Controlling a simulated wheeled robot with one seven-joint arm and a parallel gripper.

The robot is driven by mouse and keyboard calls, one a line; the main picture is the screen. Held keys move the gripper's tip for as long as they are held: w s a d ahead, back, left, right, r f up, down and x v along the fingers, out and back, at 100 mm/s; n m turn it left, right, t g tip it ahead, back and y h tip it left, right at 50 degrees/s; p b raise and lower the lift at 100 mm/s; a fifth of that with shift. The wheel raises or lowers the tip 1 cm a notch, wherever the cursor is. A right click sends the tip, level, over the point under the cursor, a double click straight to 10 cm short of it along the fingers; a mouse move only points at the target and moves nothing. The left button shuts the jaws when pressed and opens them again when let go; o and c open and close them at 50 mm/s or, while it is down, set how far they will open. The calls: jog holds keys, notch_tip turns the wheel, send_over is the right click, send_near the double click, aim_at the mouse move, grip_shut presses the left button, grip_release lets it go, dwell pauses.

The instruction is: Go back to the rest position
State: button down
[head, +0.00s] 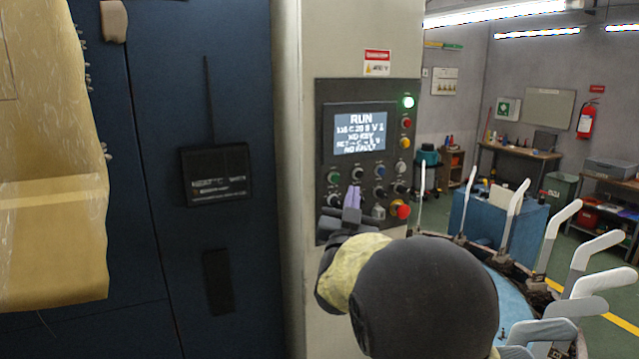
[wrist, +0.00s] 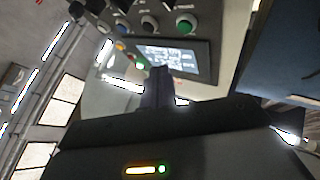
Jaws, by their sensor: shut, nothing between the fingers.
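My gripper (head: 352,198) is in front of the lower part of the control panel (head: 326,110) in the head view. Its fingers look closed together and hold nothing. In the wrist view the gripper (wrist: 160,75) points at the same panel, with the fingers close together before the lit screen (wrist: 185,58). The screen reads RUN in the head view. A green light (head: 408,102) is lit at the panel's upper right. I cannot tell whether the fingertips touch the panel. My forearm hides the area below the panel.
Several white sock boards (head: 553,228) stand on a round blue carousel (head: 513,295) to the right of my arm. A dark blue cabinet (head: 215,80) is at left, with a yellowish hanging sheet (head: 50,150) in front. Workbenches (head: 510,152) and a fire extinguisher (head: 587,120) are farther back.

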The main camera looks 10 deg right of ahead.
jog(key=s+f+n+g+y, duration=0.25)
jog(key=f+g, duration=0.25)
jog(key=f, duration=0.5)
jog(key=s+f+n+g+y, duration=0.2)
jog(key=s+f+g+y, duration=0.2)
jog(key=f, duration=0.6)
jog(key=s+f+g, duration=0.3)
jog(key=s+f, duration=0.1)
jog(key=s, duration=0.3)
jog(key=s+f+n+g, duration=0.1)
jog(key=s+f+g, duration=0.3)
jog(key=s, duration=0.3)
jog(key=s+f+n+g+y, duration=0.1)
jog(key=s+f+g, duration=0.2)
jog(key=s, duration=0.4)
jog(key=shift+f+g, duration=0.3)
jog(key=shift+f, duration=0.3)
jog(key=shift+d, duration=0.1)
